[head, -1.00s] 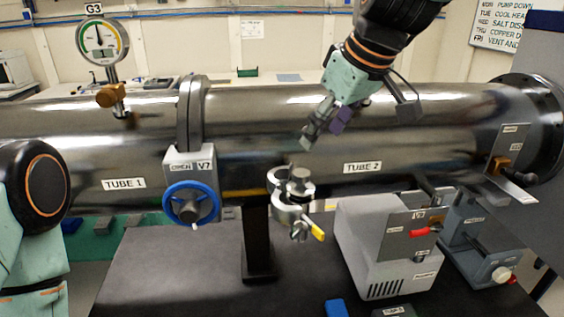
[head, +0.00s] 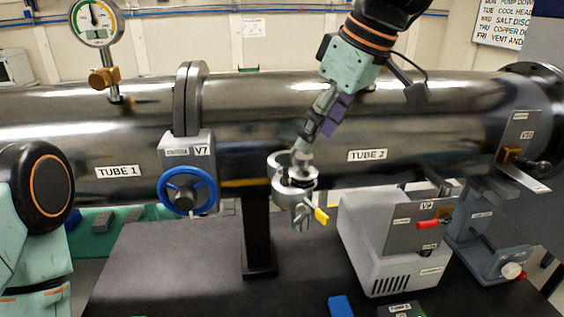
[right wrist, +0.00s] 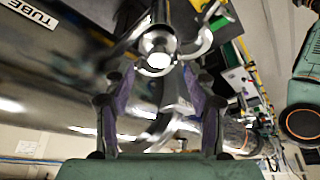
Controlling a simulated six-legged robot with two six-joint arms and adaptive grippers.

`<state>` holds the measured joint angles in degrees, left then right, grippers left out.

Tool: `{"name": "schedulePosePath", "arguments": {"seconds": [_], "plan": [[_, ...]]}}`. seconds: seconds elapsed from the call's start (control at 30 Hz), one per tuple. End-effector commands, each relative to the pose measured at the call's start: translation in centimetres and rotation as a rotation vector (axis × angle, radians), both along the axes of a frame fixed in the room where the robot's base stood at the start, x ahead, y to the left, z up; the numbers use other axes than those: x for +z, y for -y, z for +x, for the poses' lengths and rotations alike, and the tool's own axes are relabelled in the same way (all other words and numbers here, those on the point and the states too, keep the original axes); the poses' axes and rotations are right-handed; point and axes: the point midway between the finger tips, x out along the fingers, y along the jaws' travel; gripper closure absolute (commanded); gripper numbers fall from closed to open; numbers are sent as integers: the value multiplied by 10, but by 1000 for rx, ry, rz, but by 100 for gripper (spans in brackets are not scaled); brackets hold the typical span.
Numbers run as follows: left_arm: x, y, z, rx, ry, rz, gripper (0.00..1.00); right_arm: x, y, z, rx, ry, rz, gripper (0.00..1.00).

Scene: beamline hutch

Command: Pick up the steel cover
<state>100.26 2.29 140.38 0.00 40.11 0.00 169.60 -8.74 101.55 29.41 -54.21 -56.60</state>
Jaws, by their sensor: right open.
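The steel cover (head: 302,173) appears as a small round metal cap on the short port with the clamp ring, in front of the long tube. The clamp (head: 308,199) hangs open around the port, with a yellow-tipped lever. My right gripper (head: 303,152) points down, with its fingertips at or just above the cover and partly hiding it. In the right wrist view the cover's bright round face (right wrist: 158,60) lies ahead, between the lines of the two open fingers (right wrist: 161,88). Contact cannot be told. My left arm shows at the left edge; its gripper is out of view.
The long steel tube (head: 430,125) runs across behind the port. The blue handwheel (head: 188,191) of valve V7 stands left, and a gauge (head: 96,22) upper left. A grey pump box (head: 375,240) stands lower right. The dark bench (head: 190,260) is clear at front left.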

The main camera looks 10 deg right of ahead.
Motion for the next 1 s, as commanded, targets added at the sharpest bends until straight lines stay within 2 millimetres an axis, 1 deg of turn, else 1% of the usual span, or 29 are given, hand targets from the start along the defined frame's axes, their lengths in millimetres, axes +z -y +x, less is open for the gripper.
{"name": "schedulePosePath", "arguments": {"seconds": [0.03, 0.17, 0.33, 0.43, 0.57, 0.77, 1.0], "plan": [[-5, 0, 0, 0, 0, 0, 74, -4, -1, 1, 1, 1, -1, 44], [-5, 0, 0, 0, 0, 0, 74, -9, -3, 4, -2, 0, -2, 44], [1, 0, 0, 0, 0, 0, 74, -31, -9, 12, -2, -3, -3, 44], [1, 0, 0, 0, 0, 0, 74, -42, -13, 15, -1, 0, -3, 44], [2, 0, 0, 0, 0, 0, 74, -48, -15, 17, -2, 3, -2, 44], [1, 0, 0, 0, 0, 0, 74, -49, -15, 17, -2, 2, -1, 44], [1, 0, 0, 0, 0, 0, 74, -48, -15, 17, -2, 2, -1, 64]]}}
